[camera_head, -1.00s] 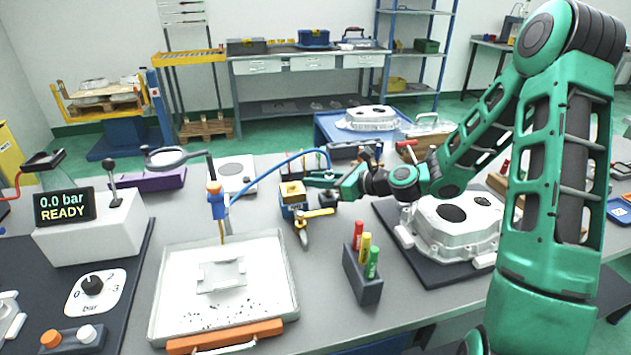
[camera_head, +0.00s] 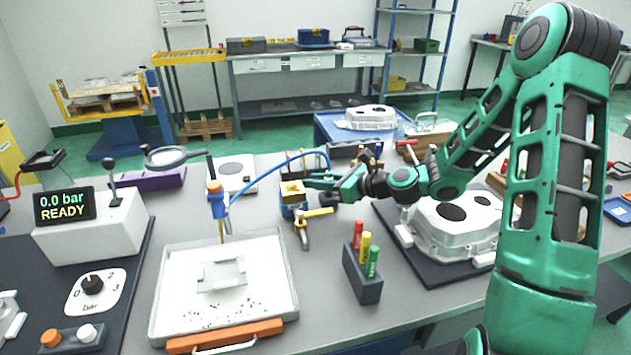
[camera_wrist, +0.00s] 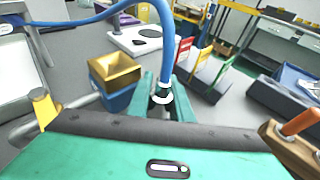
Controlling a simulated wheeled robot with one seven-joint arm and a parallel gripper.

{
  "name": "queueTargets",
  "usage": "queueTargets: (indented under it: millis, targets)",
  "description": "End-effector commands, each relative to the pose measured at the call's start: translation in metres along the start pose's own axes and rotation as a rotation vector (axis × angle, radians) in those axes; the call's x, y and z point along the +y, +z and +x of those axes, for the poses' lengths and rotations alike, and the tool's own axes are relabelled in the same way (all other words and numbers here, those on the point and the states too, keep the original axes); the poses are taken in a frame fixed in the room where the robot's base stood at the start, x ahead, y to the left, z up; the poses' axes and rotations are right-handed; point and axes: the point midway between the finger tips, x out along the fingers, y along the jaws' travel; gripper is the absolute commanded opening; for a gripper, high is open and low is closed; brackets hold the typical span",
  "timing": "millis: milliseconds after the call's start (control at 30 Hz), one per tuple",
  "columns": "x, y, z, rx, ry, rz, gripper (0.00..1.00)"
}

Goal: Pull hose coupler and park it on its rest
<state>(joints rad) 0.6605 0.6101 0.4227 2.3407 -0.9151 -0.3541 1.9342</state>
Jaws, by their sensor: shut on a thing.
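The blue hose (camera_head: 285,163) arcs from the blue nozzle (camera_head: 217,203) to my gripper (camera_head: 312,181). In the wrist view the hose (camera_wrist: 166,50) comes down between the fingers of my gripper (camera_wrist: 163,97). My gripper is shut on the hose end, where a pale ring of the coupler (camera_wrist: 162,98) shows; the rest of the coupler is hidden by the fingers. Just left of the fingers is a blue block with a gold, open, funnel-like top (camera_wrist: 115,70); it also shows in the head view (camera_head: 292,190). I cannot tell whether the coupler touches anything below.
A yellow lever valve (camera_head: 318,212) stands in front of the block. A marker holder (camera_head: 363,277) and a white casting (camera_head: 455,228) are to the right. A tray (camera_head: 165,325) is front left. The display (camera_head: 64,206) reads 0.0 bar READY.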

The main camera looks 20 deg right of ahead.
Motion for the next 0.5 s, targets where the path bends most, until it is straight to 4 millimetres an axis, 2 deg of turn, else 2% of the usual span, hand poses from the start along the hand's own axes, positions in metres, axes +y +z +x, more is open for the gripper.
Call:
queueTargets:
  millis: [500]
  targets:
    - [0.0003, -0.0108, 0.0035, 0.0, 0.001, 0.001, 0.0]
